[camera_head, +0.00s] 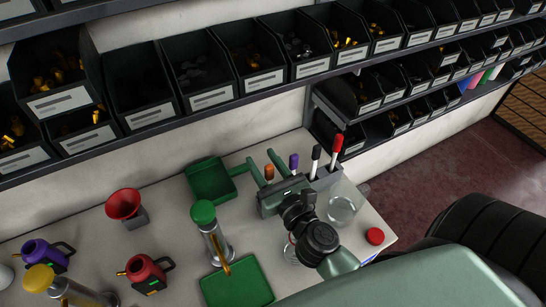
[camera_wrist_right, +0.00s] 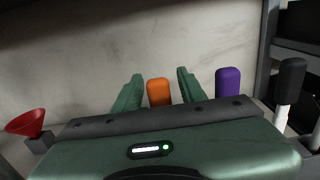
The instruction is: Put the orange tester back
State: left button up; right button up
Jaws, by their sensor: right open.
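The orange tester (camera_head: 269,172) shows its top between the two green fingers of my right gripper (camera_head: 267,168). The right wrist view also shows the orange tester (camera_wrist_right: 159,92) between the spread fingers (camera_wrist_right: 160,88), with a gap on the right side. My gripper's body hides its lower part, so I cannot tell if it stands in the grey holder (camera_head: 326,179). The purple tester (camera_head: 294,161), black-capped tester (camera_head: 316,155) and red-capped tester (camera_head: 337,146) stand in a row to its right. My left gripper is not in view.
A green-capped cylinder (camera_head: 204,213) and a green mat (camera_head: 225,290) are nearer. A glass jar (camera_head: 343,209) and a red lid (camera_head: 375,236) lie right. Shelves of black bins (camera_head: 207,98) rise behind.

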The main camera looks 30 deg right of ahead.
jog(key=s+b, duration=0.6)
jog(key=s, duration=0.6)
jog(key=shift+a, duration=0.35)
